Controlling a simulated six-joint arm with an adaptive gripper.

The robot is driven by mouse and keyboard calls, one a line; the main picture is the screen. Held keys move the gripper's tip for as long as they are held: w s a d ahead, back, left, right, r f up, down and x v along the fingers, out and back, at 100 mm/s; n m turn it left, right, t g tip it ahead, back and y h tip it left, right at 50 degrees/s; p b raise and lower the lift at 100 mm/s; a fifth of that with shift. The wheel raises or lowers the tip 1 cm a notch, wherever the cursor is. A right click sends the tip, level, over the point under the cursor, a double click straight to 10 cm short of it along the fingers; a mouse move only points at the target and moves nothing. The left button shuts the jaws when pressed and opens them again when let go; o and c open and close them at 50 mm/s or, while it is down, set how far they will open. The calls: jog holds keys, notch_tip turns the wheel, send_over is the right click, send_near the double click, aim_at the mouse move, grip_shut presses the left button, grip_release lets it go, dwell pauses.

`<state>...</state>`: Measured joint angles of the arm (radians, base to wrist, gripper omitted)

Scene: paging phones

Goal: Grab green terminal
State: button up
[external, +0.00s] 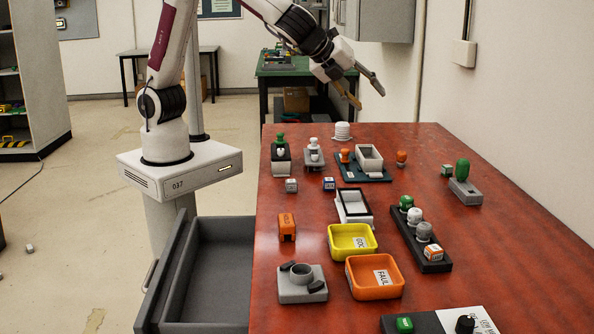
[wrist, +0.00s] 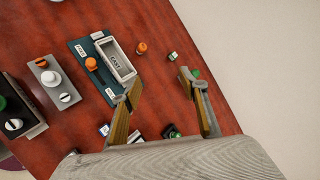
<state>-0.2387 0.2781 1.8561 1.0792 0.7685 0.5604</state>
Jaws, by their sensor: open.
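Several green-topped pieces are on the red table, and I cannot tell which is the green terminal. A green rounded piece (external: 462,168) stands on a grey block at the right. Another green-topped piece (external: 280,143) stands on a dark holder at the back left. A green-capped piece (external: 406,202) sits in a black rack on the right. My gripper (external: 370,98) is open and empty, above the far part of the table. In the wrist view my gripper (wrist: 157,85) has its fingers wide apart; a bit of green shows beside the right fingertip, mostly hidden.
A blue plate (external: 350,176) with a grey tray and an orange knob lies near the back. A yellow tray (external: 352,254) and an orange tray (external: 375,291) stand nearer the front. A wall runs along the right.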

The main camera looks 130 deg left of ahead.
jog(key=w+a+f+m+y, duration=0.2)
jog(key=w+a+f+m, duration=0.3)
jog(key=w+a+f, duration=0.35)
jog(key=m+t, duration=0.1)
jog(key=m, duration=0.5)
send_near(446, 166)
jog(key=shift+w+a+f, duration=0.2)
jog(key=shift+w+a, duration=0.05)
jog(key=shift+a, duration=0.35)
jog(key=shift+w+a+f+n, duration=0.2)
jog(key=shift+a+f, duration=0.1)
jog(key=shift+a, duration=0.2)
jog(key=shift+w+a+f+n, duration=0.1)
jog(key=shift+w+a+f, duration=0.15)
jog(key=shift+a, duration=0.25)
jog(key=shift+f, duration=0.1)
jog(key=shift+f+x, duration=0.2)
jog(key=shift+x, duration=2.3)
jog(key=shift+w, duration=0.1)
